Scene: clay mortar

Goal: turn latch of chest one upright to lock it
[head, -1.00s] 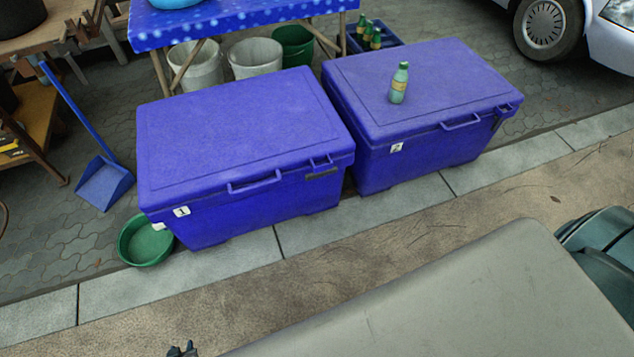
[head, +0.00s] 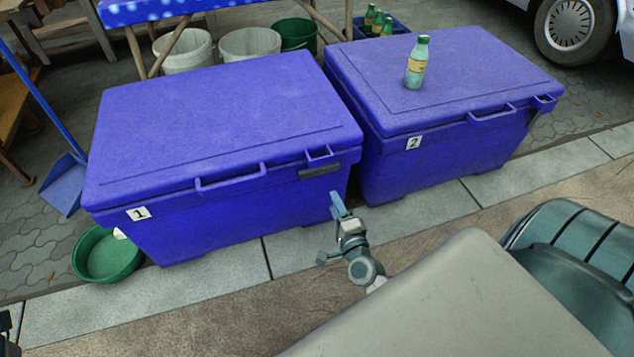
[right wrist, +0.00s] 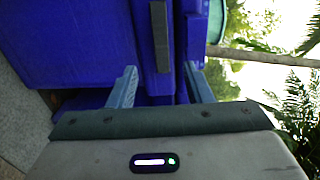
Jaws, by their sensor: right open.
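Chest one (head: 220,115) is a closed blue chest with a "1" label, at the left in the head view. Its latch (head: 320,170) is a dark grey bar lying sideways, along the lid's edge, at the front right of the chest. My right gripper (head: 329,228) is open and empty, below and slightly right of the latch, apart from it. In the right wrist view the latch (right wrist: 161,36) stands ahead, between the lines of the two spread fingers (right wrist: 163,87). A dark part at the head view's lower left edge (head: 6,325) may be my left gripper; its jaws cannot be made out.
Chest two (head: 440,85), also closed, stands close on the right with a bottle (head: 416,62) on its lid. A green basin (head: 108,256) sits at chest one's left corner. Pavement (head: 215,265) in front is clear.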

